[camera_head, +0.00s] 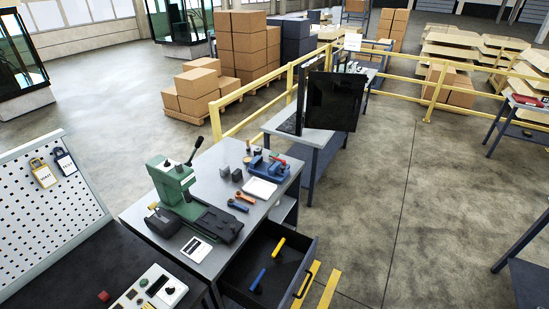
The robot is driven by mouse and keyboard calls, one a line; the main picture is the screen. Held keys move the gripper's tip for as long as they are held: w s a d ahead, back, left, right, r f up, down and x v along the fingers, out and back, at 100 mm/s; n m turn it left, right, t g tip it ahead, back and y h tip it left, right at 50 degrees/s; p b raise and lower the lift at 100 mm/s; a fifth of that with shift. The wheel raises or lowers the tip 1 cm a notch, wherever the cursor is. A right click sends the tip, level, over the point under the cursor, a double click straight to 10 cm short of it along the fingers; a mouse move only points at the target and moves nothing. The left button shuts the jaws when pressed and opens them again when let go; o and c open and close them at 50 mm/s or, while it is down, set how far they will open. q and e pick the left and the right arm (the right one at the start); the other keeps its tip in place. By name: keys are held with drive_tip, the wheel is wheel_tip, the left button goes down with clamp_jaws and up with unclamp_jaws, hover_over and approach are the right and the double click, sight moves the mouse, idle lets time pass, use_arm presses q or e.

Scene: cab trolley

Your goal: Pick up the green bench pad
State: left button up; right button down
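I cannot make out a green bench pad in the head view. Neither of my grippers is in view.
A blue vise (268,168), a white pad (260,188) and small tools lie on the workbench. Its open drawer (312,262) juts out, holding a yellow tool (279,246) and a blue tool (258,280).

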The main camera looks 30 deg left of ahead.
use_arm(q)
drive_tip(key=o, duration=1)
